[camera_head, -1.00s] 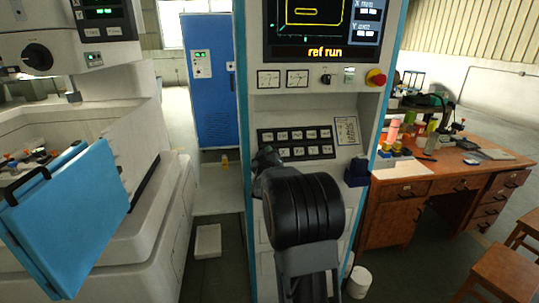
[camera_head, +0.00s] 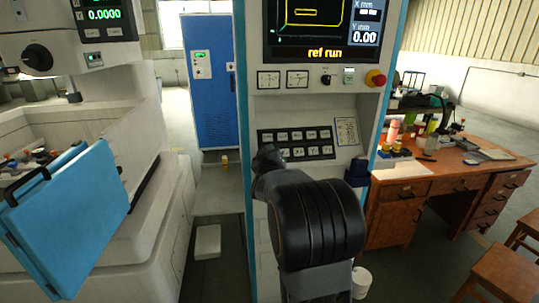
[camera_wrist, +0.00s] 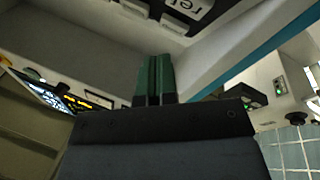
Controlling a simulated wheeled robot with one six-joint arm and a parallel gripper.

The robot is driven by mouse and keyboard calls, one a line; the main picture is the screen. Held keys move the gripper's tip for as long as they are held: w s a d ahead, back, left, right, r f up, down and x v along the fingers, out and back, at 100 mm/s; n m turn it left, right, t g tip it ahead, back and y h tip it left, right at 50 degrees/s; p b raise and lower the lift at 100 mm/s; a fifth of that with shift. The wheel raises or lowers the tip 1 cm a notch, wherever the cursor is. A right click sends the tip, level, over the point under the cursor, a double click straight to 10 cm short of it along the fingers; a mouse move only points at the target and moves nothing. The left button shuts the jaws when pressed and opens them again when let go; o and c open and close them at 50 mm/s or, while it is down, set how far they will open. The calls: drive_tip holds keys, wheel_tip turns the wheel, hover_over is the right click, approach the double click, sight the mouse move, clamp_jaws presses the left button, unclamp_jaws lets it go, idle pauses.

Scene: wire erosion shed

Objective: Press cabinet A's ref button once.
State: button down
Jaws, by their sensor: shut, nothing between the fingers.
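The cabinet in the middle (camera_head: 323,103) has a screen (camera_head: 322,25) reading "ref run". Below it is a dark panel with two rows of pale keys (camera_head: 295,143). The key labels are too small to read, so I cannot tell which is ref. My black arm stands in front of the panel's lower left, and my gripper's fingers are hidden in the head view. In the wrist view my gripper (camera_wrist: 154,58) has its green fingers together, empty, pointing toward a pale surface with part of a key row and a label. I cannot tell whether the fingertips touch anything.
A red knob (camera_head: 375,78) and small controls sit under the screen. A wooden desk (camera_head: 410,187) with clutter stands at the right. A blue cabinet (camera_head: 208,85) stands behind.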

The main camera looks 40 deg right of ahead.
drive_tip(key=shift+s+a+r, duration=0.4)
drive_tip(key=shift+s+r, duration=0.2)
drive_tip(key=shift+s, duration=0.2)
idle(0.4)
drive_tip(key=s+a+f+g+y, duration=0.3)
drive_tip(key=a+f+y, duration=0.2)
drive_tip(key=f, duration=0.2)
drive_tip(key=s+a+f+g+y, duration=0.2)
drive_tip(key=a+f+g+y, duration=0.1)
drive_tip(key=a+f+y, duration=0.3)
drive_tip(key=s+a+n+g+y, duration=0.1)
drive_tip(key=s+a+g, duration=0.4)
drive_tip(key=s+a, duration=0.9)
drive_tip(key=s+f+n, duration=0.1)
drive_tip(key=s, duration=0.3)
drive_tip(key=shift+s+a+g, duration=0.3)
drive_tip(key=shift+s+a, duration=0.05)
drive_tip(key=shift+s, duration=0.05)
